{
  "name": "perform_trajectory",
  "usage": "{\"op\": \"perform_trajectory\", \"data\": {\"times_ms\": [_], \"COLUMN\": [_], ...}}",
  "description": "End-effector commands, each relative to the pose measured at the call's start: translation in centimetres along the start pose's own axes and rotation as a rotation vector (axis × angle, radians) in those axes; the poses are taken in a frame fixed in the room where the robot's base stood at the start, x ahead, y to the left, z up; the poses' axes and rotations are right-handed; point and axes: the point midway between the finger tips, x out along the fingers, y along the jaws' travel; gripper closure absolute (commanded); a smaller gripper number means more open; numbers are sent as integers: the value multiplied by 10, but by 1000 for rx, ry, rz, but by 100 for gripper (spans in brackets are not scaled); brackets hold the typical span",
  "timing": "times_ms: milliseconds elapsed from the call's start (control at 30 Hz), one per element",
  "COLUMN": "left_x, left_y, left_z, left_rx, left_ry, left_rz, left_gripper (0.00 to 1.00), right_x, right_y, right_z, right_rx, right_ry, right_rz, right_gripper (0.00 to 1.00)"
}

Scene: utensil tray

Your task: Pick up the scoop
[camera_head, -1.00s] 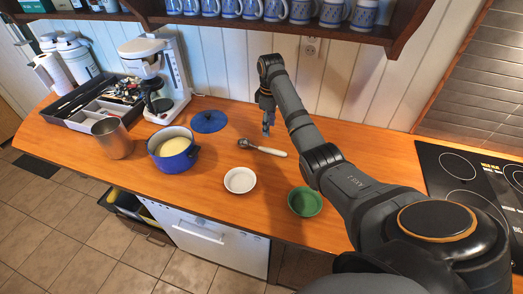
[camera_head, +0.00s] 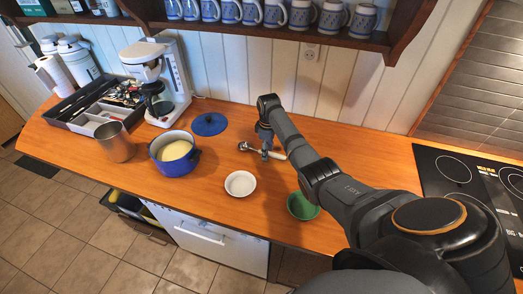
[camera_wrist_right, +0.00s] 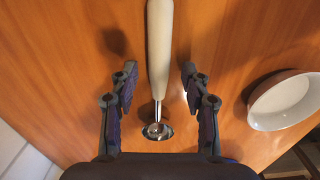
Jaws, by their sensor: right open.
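The scoop (camera_head: 247,147) lies on the wooden counter, with a metal head and a cream handle. In the right wrist view the scoop (camera_wrist_right: 158,55) runs lengthwise between the fingers, handle toward the top and metal head toward the bottom. My right gripper (camera_head: 265,152) is over the scoop near its middle in the head view. In the right wrist view my right gripper (camera_wrist_right: 158,80) is open, with one finger on each side of the scoop and a gap on both sides. It partly hides the scoop in the head view. My left gripper is not in view.
A white bowl (camera_head: 240,184) and a green bowl (camera_head: 302,206) stand nearer the front edge. A blue pot (camera_head: 176,167), a blue lid (camera_head: 208,124) and a metal canister (camera_head: 115,142) are to the left. A coffee maker (camera_head: 175,70) stands behind. A stovetop (camera_head: 440,165) is at right.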

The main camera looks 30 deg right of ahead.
Motion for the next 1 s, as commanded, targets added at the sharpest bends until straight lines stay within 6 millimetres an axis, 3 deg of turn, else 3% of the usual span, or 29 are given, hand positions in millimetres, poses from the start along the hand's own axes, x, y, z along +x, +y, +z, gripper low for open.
{"op": "perform_trajectory", "data": {"times_ms": [200,567,1000], "left_x": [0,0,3], "left_y": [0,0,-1], "left_z": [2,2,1], "left_rx": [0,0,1], "left_ry": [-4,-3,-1], "left_rz": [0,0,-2], "left_gripper": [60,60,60], "right_x": [2,1,-3], "right_y": [0,0,1], "right_z": [0,0,0], "right_rx": [0,1,1], "right_ry": [0,0,2], "right_rz": [0,1,3], "right_gripper": [53,100,100]}}
